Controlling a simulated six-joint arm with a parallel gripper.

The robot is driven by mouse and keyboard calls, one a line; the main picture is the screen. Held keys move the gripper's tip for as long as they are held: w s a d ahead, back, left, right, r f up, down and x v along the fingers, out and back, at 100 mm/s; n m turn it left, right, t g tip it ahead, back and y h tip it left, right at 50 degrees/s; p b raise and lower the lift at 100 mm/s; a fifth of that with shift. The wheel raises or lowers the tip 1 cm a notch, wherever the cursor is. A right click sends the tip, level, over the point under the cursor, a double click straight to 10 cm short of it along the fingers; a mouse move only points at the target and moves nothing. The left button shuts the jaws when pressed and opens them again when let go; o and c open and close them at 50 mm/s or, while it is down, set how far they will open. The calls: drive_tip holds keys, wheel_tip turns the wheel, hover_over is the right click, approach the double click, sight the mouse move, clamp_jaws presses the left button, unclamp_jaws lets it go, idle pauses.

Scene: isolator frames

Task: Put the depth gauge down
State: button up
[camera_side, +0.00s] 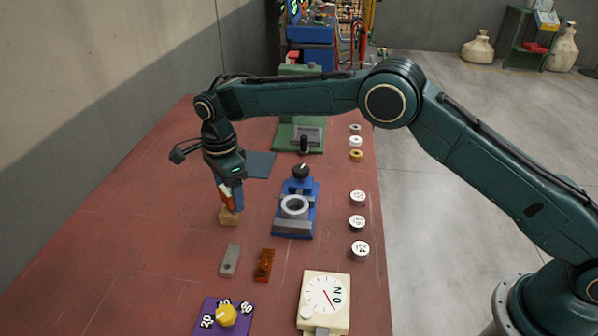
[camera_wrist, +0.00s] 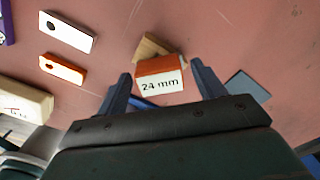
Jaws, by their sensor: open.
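An orange block with a white face marked "24 mm" (camera_wrist: 160,85), which looks to be the depth gauge, stands at a wooden block (camera_wrist: 147,48) on the red table. In the side view the gauge (camera_side: 226,197) shows as an orange and white strip just above the wooden block (camera_side: 230,217). My gripper (camera_wrist: 161,70) is open, with one finger on each side of the gauge and visible gaps between. In the side view my gripper (camera_side: 235,197) points down over the wooden block and partly hides the gauge. Whether the gauge rests fully on the wood is hidden.
A grey plate (camera_side: 230,261) and an orange-brown plate (camera_side: 264,265) lie nearer the camera. A blue fixture with a ring (camera_side: 295,207) stands right of my gripper. A purple dial base (camera_side: 211,319) and a cream gauge box (camera_side: 325,296) are in front. The table's left side is clear.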

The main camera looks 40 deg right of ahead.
sight(229, 189)
wheel_tip(229, 189, up, 13)
drive_tip(key=shift+f, duration=0.15)
idle(0.5)
idle(0.6)
drive_tip(key=s+d+r+n+t, duration=0.3)
drive_tip(key=s+d+r+n, duration=0.6)
drive_tip(key=s+d+r, duration=0.8)
drive_tip(key=s+d+f+n+t, duration=0.1)
drive_tip(key=s+d+f+n, duration=0.2)
drive_tip(key=s, duration=0.4)
drive_tip(key=s+d+f+n, duration=0.3)
drive_tip(key=s, duration=0.5)
drive_tip(key=s+d+f+n+t, duration=0.1)
drive_tip(key=s+d+f+n, duration=0.2)
drive_tip(key=s, duration=0.4)
drive_tip(key=shift+s+d+t, duration=0.2)
drive_tip(key=shift+d+t, duration=0.1)
drive_tip(key=shift+d, duration=0.1)
